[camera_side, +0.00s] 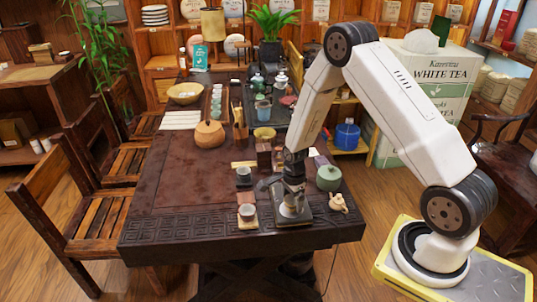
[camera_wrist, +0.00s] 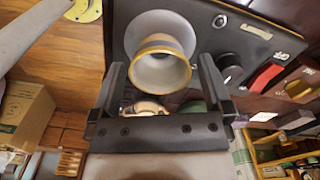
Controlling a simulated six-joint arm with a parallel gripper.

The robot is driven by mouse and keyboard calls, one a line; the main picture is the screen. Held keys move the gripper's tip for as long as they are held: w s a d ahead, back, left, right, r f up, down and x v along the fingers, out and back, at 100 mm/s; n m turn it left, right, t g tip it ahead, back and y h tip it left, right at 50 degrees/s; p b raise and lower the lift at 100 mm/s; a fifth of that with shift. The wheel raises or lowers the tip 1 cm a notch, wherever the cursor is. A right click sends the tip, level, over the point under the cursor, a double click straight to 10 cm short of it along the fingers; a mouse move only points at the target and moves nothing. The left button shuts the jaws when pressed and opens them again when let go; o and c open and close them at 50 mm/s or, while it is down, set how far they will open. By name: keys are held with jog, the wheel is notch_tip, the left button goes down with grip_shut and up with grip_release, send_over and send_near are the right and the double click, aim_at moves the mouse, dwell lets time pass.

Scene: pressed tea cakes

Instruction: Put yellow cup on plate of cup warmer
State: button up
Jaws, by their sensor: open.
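The cup (camera_wrist: 160,68) has a yellow rim and a pale grey inside, and it stands upright on the round grey plate (camera_wrist: 163,18) of the cup warmer. The warmer (camera_wrist: 128,37) is a dark box with a knob and a red switch. In the side view the warmer (camera_side: 306,220) is at the table's front right, and the cup (camera_side: 291,208) shows pale below my gripper (camera_side: 291,194). In the wrist view my gripper (camera_wrist: 160,72) is open, with one finger on each side of the cup and gaps visible between them. The cup's outer side is mostly hidden.
Left of the warmer, two small cups (camera_side: 248,214) (camera_side: 244,174) stand on coasters. A green lidded jar (camera_side: 328,178) and a small figurine (camera_side: 338,202) are to the right. A yellowish bowl (camera_side: 264,133) stands farther back. The table's left middle (camera_side: 185,180) is clear.

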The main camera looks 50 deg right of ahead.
notch_tip(320, 180, up, 12)
jog(key=shift+f, duration=0.2)
dwell(0.5)
jog(key=shift+a, duration=0.1)
dwell(0.5)
jog(key=s+a+r+n+t, duration=0.1)
jog(key=s+a+r+n, duration=0.3)
jog(key=n, duration=0.7)
jog(key=s+a+r+n+t, duration=0.1)
jog(key=s+a+r+n, duration=0.2)
jog(key=s+a+n, duration=0.3)
jog(key=a+n, duration=0.3)
jog(key=n, duration=0.2)
jog(key=shift+r+t, duration=0.3)
jog(key=shift+r, duration=0.1)
